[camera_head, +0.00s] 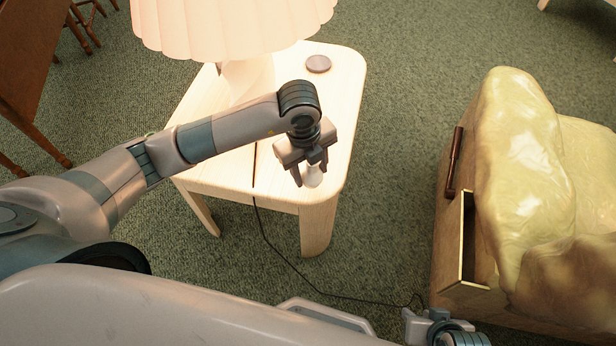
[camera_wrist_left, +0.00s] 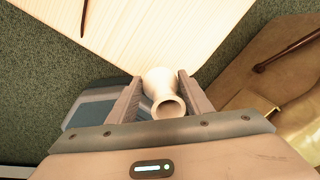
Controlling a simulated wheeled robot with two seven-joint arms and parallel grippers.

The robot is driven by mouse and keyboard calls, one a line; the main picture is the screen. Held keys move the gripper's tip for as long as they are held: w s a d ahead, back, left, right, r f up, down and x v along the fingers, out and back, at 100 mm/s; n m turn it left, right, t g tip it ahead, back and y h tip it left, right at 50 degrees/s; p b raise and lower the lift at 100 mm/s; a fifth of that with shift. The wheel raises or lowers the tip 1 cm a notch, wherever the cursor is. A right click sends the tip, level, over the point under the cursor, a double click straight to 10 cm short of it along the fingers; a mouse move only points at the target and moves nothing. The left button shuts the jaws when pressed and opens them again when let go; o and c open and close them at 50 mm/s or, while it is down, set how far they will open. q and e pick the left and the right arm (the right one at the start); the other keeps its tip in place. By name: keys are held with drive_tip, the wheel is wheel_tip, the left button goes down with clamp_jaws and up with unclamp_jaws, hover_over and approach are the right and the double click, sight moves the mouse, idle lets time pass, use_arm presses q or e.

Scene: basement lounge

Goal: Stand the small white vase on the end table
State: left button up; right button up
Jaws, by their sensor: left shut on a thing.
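The small white vase (camera_head: 314,176) is between the fingers of my left gripper (camera_head: 311,172), which is shut on it. In the left wrist view the vase (camera_wrist_left: 163,92) has its round mouth towards the camera. In the head view it appears against the front part of the pale wooden end table (camera_head: 340,90), close to the front edge. The table corner (camera_wrist_left: 170,35) shows behind the vase in the left wrist view. Whether the vase's base touches the tabletop is hidden. My right gripper (camera_head: 430,326) is partly in view at the bottom edge, away from the table; its fingers are unclear.
A lamp with a pleated shade (camera_head: 235,25) stands on the table's back left, beside my left forearm. A black cord (camera_head: 285,255) runs down to the carpet. A yellow covered armchair (camera_head: 520,160) stands right.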

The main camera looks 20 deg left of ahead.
sight(308, 178)
use_arm(q)
drive_tip(key=shift+w+a+f, duration=0.3)
drive_tip(key=shift+a, duration=0.05)
drive_tip(key=shift+f, duration=0.1)
drive_tip(key=shift+f, duration=1.9)
drive_tip(key=shift+f, duration=0.1)
drive_tip(key=o, duration=1.1)
drive_tip(key=r, duration=0.8)
drive_tip(key=s+r, duration=0.1)
drive_tip(key=r, duration=0.3)
drive_tip(key=shift+a+r+p, duration=0.1)
drive_tip(key=shift+a+p, duration=0.25)
drive_tip(key=shift+a, duration=0.05)
